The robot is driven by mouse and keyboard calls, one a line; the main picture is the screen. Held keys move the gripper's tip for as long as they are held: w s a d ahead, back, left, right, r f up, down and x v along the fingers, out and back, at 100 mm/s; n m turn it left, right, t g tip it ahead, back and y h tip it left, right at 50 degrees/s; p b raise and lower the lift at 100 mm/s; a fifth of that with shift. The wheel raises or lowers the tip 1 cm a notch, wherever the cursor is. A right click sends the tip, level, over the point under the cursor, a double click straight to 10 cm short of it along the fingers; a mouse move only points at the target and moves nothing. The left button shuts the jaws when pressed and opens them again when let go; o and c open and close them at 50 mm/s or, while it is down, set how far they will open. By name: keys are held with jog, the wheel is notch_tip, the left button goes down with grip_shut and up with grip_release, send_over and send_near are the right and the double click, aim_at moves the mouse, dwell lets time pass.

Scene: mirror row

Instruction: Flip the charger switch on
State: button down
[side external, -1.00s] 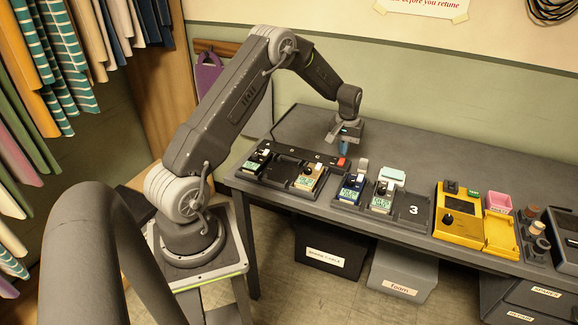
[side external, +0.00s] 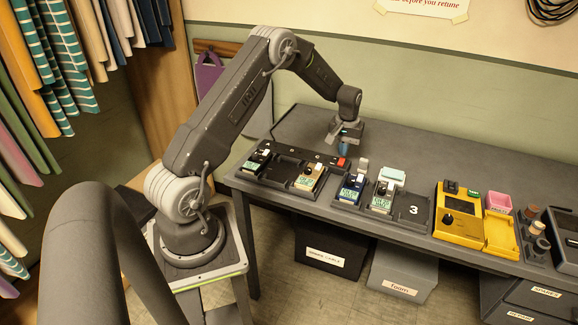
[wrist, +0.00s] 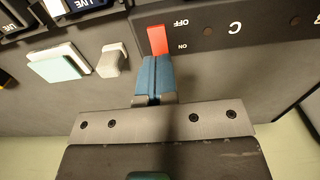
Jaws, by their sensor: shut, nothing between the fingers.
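The charger (side external: 290,149) is a long dark strip along the back of the row on the table. Its red switch (side external: 341,162) is at the right end. In the wrist view the red switch (wrist: 157,40) lies beside the printed OFF and ON marks on the dark charger face (wrist: 208,30). My gripper (side external: 343,151) is just above and behind the switch. Its blue fingers are shut together and empty. In the wrist view the fingertips (wrist: 154,62) are right at the switch's ON-side end; I cannot tell whether they touch it. Which way the switch is tipped is unclear.
Small devices with screens, such as the blue one (side external: 350,188), sit in front of the charger. A grey peg (wrist: 113,60) and a pale block (wrist: 58,63) stand close to the fingers. A yellow box (side external: 455,219) is farther right. The table behind is clear.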

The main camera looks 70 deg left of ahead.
aim_at(342, 159)
jog(key=shift+f, duration=1.2)
dwell(0.4)
jog(key=shift+r, duration=3.55)
